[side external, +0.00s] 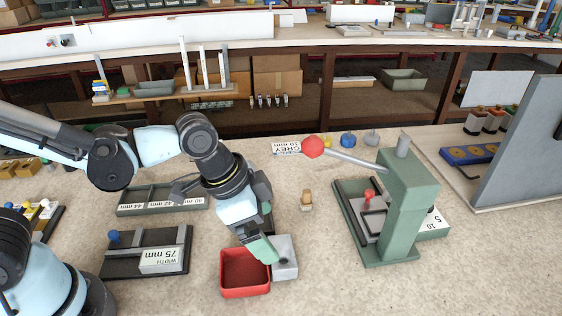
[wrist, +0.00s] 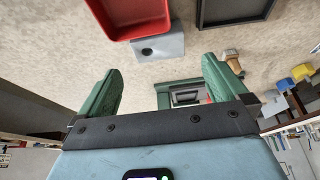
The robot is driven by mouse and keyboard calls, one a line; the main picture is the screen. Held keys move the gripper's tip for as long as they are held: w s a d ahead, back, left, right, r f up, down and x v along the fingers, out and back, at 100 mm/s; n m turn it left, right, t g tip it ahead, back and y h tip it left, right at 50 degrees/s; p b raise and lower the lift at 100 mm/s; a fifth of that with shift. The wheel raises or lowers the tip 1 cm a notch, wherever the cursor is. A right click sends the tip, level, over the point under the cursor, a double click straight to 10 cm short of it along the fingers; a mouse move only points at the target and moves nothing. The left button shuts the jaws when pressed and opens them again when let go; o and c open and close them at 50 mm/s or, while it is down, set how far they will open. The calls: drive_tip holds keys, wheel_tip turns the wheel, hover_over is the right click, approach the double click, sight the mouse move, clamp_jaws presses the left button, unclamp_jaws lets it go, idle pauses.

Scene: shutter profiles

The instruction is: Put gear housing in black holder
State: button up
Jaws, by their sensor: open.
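A light grey block (side external: 284,257) stands against the right side of a red bin (side external: 244,273); it may be the gear housing, but I cannot be sure. In the wrist view the block (wrist: 160,47) shows a dark round hole and sits beside the red bin (wrist: 130,27). My gripper (side external: 262,250) is open, with green fingers over the bin's right edge and close to the block. In the wrist view nothing is between the fingers of my gripper (wrist: 160,78). Dark holders are the slotted tray (side external: 160,198) and the 75 mm fixture (side external: 147,250); which is the black holder is unclear.
A green press (side external: 405,205) with a red-knobbed lever stands to the right. A small wooden piece (side external: 306,200) stands between the press and my gripper. A grey panel (side external: 515,150) rises at the far right. The front right of the bench is clear.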

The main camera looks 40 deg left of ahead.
sight(280, 252)
drive_tip(key=shift+x, duration=3.8)
drive_tip(key=shift+s, duration=0.2)
drive_tip(key=c, duration=1.3)
drive_tip(key=shift+r, duration=0.15)
